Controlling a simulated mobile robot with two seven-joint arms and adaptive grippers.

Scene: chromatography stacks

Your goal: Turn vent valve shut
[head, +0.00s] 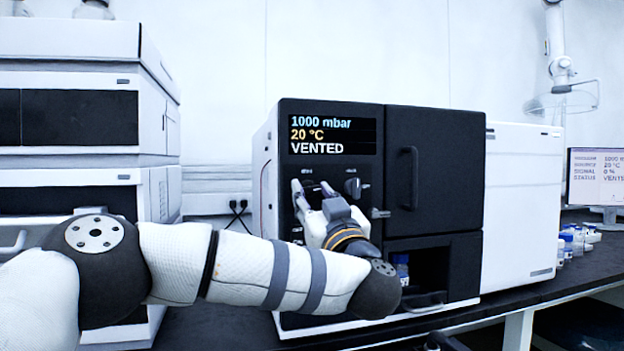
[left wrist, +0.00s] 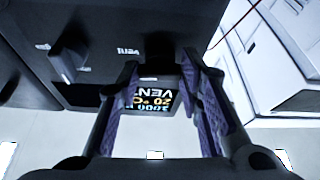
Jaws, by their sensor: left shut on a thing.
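The vent valve is a dark knob (left wrist: 160,45) on the instrument's black front panel, beside a small label that reads as vent in the left wrist view. My left gripper (head: 313,189) reaches the panel below the display. Its fingers are shut on the knob, one on each side; they also show in the left wrist view (left wrist: 160,80). The gripper and wrist hide much of the knob in the head view. The display (head: 333,134) reads 1000 mbar, 20 °C, VENTED. A small dark part (head: 442,342) at the bottom edge may be my right gripper, mostly cut off.
A second knob (head: 352,187) sits right of the gripper, also in the left wrist view (left wrist: 68,60). A black door with a handle (head: 411,178) and an open bay with a bottle (head: 401,268) are further right. White stacked units (head: 70,177) stand left.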

